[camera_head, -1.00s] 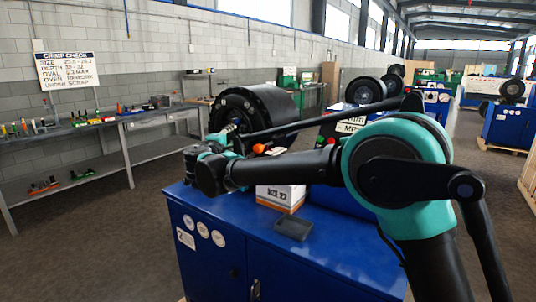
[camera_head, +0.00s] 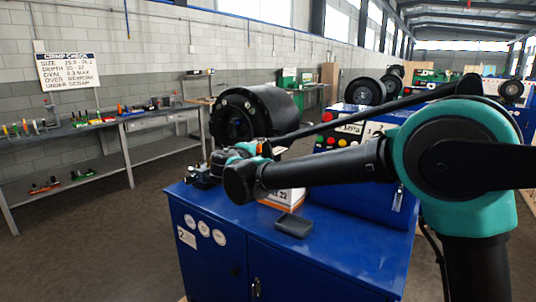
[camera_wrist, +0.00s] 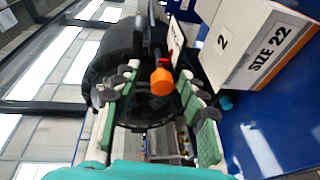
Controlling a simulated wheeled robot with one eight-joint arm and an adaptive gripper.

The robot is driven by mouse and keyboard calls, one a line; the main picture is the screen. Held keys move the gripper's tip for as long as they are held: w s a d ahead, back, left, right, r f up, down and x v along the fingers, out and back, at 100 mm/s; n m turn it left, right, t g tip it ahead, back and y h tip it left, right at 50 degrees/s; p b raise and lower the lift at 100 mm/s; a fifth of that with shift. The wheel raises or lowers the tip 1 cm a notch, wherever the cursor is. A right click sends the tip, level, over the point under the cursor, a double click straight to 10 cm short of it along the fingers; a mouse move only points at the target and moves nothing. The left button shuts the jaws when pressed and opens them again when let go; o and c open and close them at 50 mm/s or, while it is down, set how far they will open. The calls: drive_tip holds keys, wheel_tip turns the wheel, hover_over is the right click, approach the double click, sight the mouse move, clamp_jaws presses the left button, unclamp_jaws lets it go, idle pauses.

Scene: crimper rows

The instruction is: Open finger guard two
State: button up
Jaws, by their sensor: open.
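The crimper's large black round head (camera_head: 262,106) stands on the blue cabinet. An orange knob (camera_wrist: 162,82) on a dark upright piece shows in front of the head's opening in the wrist view. I cannot tell for certain whether this is the handle of finger guard two. My gripper (camera_wrist: 160,76) is open, with one green-and-white finger on each side of the knob in the picture. Contact with it cannot be made out. In the head view my gripper (camera_head: 236,152) is small and partly hidden by my wrist, low in front of the head.
A "SIZE 22" box marked 2 (camera_wrist: 255,42) stands close to the right finger in the wrist view. A dark tray (camera_head: 293,225) lies on the blue cabinet top (camera_head: 240,215). A control panel (camera_head: 345,135) with buttons is behind my arm. A tool bench (camera_head: 95,128) stands left.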

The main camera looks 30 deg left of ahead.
drive_tip(key=shift+w+d+f+m+h, duration=0.1)
drive_tip(key=shift+w+d+f, duration=0.1)
drive_tip(key=shift+d, duration=0.25)
drive_tip(key=shift+w+d+f+m+h, duration=0.1)
drive_tip(key=shift+w+d, duration=0.1)
drive_tip(key=shift+d, duration=0.2)
drive_tip(key=shift+w+d+f+m+h, duration=0.1)
drive_tip(key=shift+w+d+f, duration=0.1)
drive_tip(key=shift+d, duration=0.25)
